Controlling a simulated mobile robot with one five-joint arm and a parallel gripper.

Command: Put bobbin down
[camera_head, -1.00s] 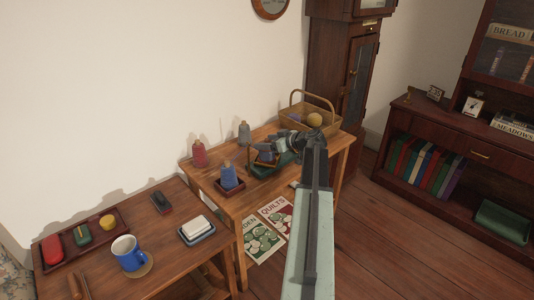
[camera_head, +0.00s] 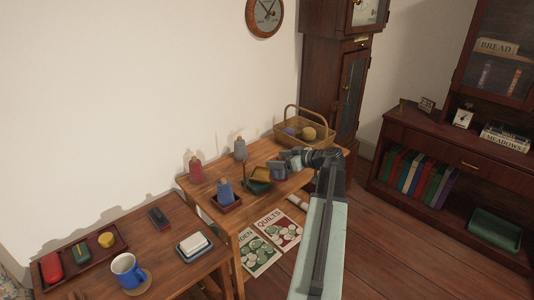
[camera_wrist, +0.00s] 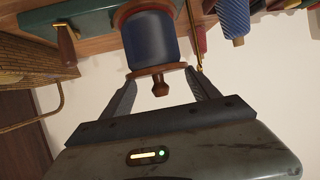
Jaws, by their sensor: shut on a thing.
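The bobbin (camera_wrist: 150,38) is dark blue thread between reddish wooden flanges, with a wooden knob on one end. It also shows in the head view (camera_head: 278,171), over the middle table (camera_head: 219,185). My gripper (camera_wrist: 161,78) is shut on the bobbin, with a finger on either side of its knobbed end. In the head view my gripper (camera_head: 288,163) is over the right part of this table. A dark green object (camera_head: 257,187) is just left of the bobbin. I cannot tell whether the bobbin touches anything below it.
A wicker basket (camera_head: 319,139) stands at the table's back right. A red spool (camera_head: 196,170), a grey one (camera_head: 240,149) and a blue one (camera_head: 225,191) in a small tray stand at left. A clock cabinet (camera_head: 324,80) rises behind.

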